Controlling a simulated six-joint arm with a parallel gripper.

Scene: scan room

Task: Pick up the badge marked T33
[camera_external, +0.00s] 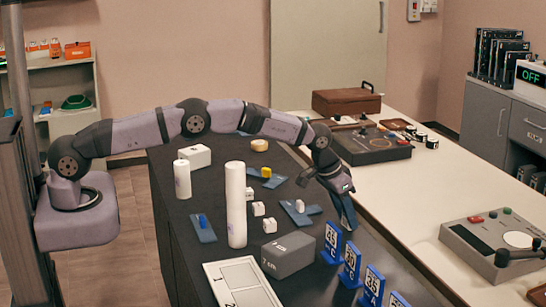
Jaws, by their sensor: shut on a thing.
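A row of upright blue badges with white markings stands at the front right of the dark table: the rearmost badge (333,240), a second badge (351,262), a third badge (373,287) and a fourth badge (398,301), cut by the bottom edge. Their small markings are hard to read, and I cannot pick out T33. My gripper (348,221) points down at the table's right side, just right of the rearmost badge. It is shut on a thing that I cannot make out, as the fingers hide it.
A tall white cylinder (236,205), a grey block (288,255) and a white numbered board (240,284) stand left of the badges. Small white cubes and blue pads lie behind. A pale counter (405,207) with control boxes runs along the right.

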